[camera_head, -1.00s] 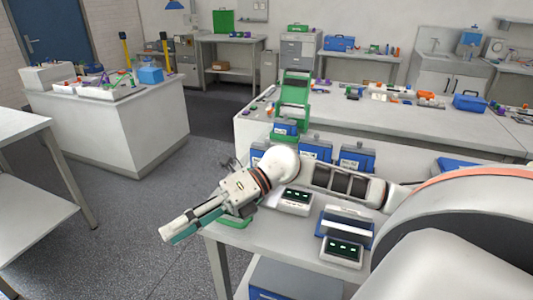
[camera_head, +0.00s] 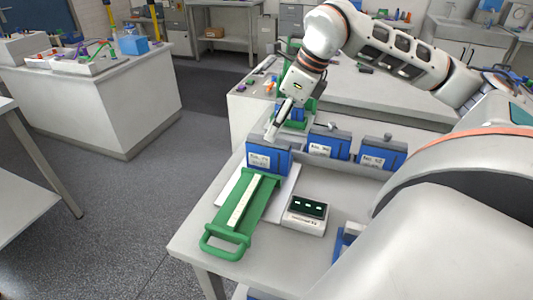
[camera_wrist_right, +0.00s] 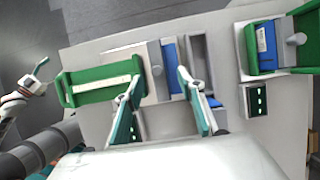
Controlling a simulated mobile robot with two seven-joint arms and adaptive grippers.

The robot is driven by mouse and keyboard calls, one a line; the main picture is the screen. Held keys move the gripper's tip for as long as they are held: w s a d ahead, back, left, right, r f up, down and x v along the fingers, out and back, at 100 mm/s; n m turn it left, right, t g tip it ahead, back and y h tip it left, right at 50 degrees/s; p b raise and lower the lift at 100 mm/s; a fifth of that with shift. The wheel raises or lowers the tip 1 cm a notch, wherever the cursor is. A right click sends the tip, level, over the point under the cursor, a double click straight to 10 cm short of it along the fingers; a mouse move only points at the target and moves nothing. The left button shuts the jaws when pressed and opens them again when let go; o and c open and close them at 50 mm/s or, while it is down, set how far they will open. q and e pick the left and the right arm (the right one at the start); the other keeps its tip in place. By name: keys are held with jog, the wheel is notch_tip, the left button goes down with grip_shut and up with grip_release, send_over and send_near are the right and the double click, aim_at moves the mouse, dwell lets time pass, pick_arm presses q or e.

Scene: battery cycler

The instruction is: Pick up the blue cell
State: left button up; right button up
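Several blue cells with white labels are in view. In the head view, one (camera_head: 268,160) stands behind the green tray, one (camera_head: 328,144) in the middle, one (camera_head: 380,156) to the right, and one (camera_head: 290,116) in a green fixture. Which one the task means is unclear. My right gripper (camera_head: 271,132) points down, with its tips just above and behind the leftmost cell. In the right wrist view the right gripper (camera_wrist_right: 159,80) is open, its fingers apart near a blue cell (camera_wrist_right: 172,66). What looks like my left gripper (camera_wrist_right: 28,86) shows small at the left edge.
A green tray with a handle (camera_head: 215,222) lies on the bench's left part. A small display unit (camera_head: 306,214) stands right of it. A green fixture (camera_wrist_right: 245,50) is at upper right in the wrist view. Floor (camera_head: 120,225) is open to the left.

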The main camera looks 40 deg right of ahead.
aim_at(268, 147)
jog(key=shift+x, duration=1.05)
jog(key=x, duration=0.2)
jog(key=s+x, duration=0.1)
jog(key=x, duration=0.2)
jog(key=shift+f+b, duration=0.2)
jog(key=shift+b, duration=0.15)
jog(key=shift+w+f, duration=0.2)
jog(key=shift+f, duration=0.15)
jog(key=shift+r, duration=0.1)
grip_shut()
